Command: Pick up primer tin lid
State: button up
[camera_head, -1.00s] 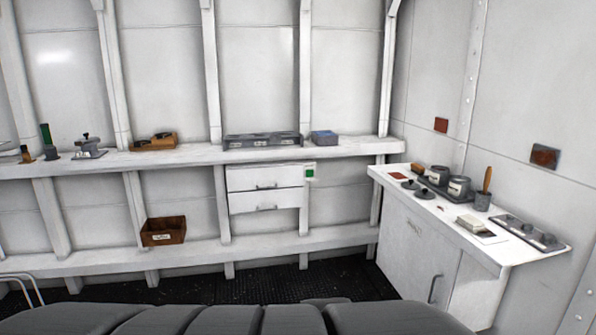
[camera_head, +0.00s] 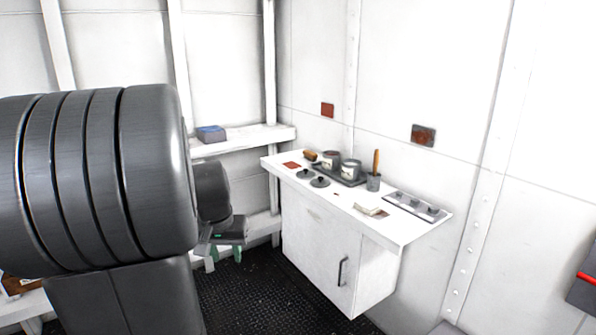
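Two dark round lids with knobs lie on the white cabinet top, the rear one (camera_head: 305,174) and the front one (camera_head: 320,182), side by side. Just behind them two grey labelled tins, one (camera_head: 331,158) and another (camera_head: 350,169), stand on a dark tray (camera_head: 353,182). I cannot read the labels, so I cannot tell which lid belongs to the primer tin. My gripper (camera_head: 226,256) hangs low left of the cabinet, pointing down, apart from the lids. Its green-marked fingers look spread, with nothing seen between them. My arm hides much of the left side.
A brush stands in a grey cup (camera_head: 373,182) right of the tins. A pale block (camera_head: 366,209) lies near the front edge, and a grey panel with knobs (camera_head: 415,207) at the right end. A blue box (camera_head: 211,133) sits on the wall shelf. Dark floor (camera_head: 250,285) is open before the cabinet.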

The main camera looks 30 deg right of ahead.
aim_at(305, 174)
jog(key=i+l+z, duration=0.1)
jog(key=i, duration=0.7)
jog(key=i+l+z, duration=0.15)
jog(key=i, duration=0.6)
jog(key=i+l, duration=0.2)
jog(key=l, duration=0.15)
jog(key=i+l, duration=0.15)
jog(key=l, duration=0.25)
jog(key=i+l+z, duration=0.1)
jog(key=l, duration=0.25)
jog(key=i+l, duration=0.3)
